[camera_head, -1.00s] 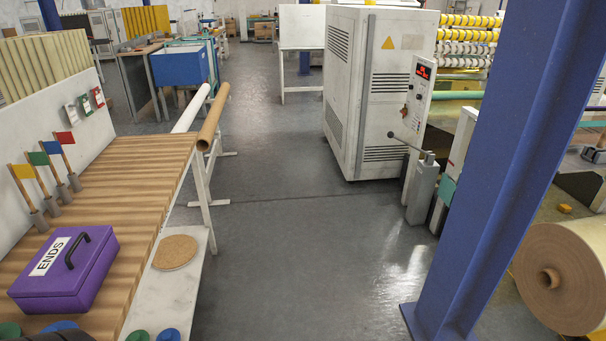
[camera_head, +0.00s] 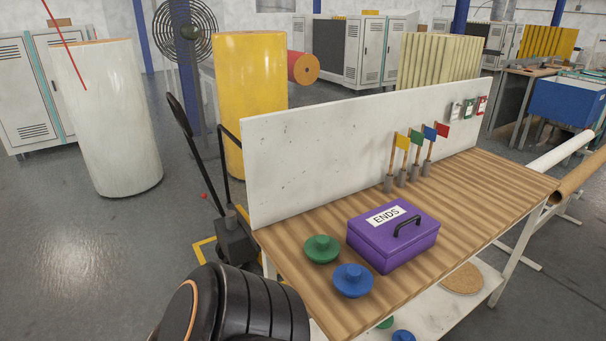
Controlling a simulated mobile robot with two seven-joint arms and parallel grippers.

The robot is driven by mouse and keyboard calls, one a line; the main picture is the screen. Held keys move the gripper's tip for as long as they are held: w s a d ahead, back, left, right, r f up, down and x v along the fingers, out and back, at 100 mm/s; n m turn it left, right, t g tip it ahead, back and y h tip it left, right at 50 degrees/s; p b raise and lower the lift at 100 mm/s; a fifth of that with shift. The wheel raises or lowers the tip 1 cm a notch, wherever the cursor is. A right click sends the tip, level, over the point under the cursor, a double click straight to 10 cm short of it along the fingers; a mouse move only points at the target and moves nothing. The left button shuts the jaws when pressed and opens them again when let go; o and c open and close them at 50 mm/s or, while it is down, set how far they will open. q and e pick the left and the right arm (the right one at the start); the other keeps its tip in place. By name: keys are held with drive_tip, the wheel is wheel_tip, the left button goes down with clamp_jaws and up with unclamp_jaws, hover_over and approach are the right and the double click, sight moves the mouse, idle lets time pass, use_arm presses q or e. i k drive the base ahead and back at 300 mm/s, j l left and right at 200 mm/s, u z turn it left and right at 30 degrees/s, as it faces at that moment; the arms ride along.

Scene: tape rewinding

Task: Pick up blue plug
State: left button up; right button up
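A blue plug (camera_head: 352,281), a round disc with a raised knob, lies on the wooden tabletop (camera_head: 478,190) near its front edge. A green plug (camera_head: 321,249) of the same shape lies just behind and left of it. A second blue plug (camera_head: 403,336) and a second green plug (camera_head: 385,322) are on the lower shelf, partly cut off or hidden. Neither of my grippers is in view. A black part of my arm shows at the bottom, left of the table.
A purple box (camera_head: 376,247) marked ENDS stands right of the plugs. Several small flags (camera_head: 401,142) stand behind it, before a white back panel (camera_head: 310,150). A cork disc (camera_head: 462,278) lies on the lower shelf. A hand truck (camera_head: 235,240) and yellow roll (camera_head: 250,95) stand left.

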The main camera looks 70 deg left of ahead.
sight(354, 280)
drive_tip(key=u, duration=2)
drive_tip(key=l, duration=0.1)
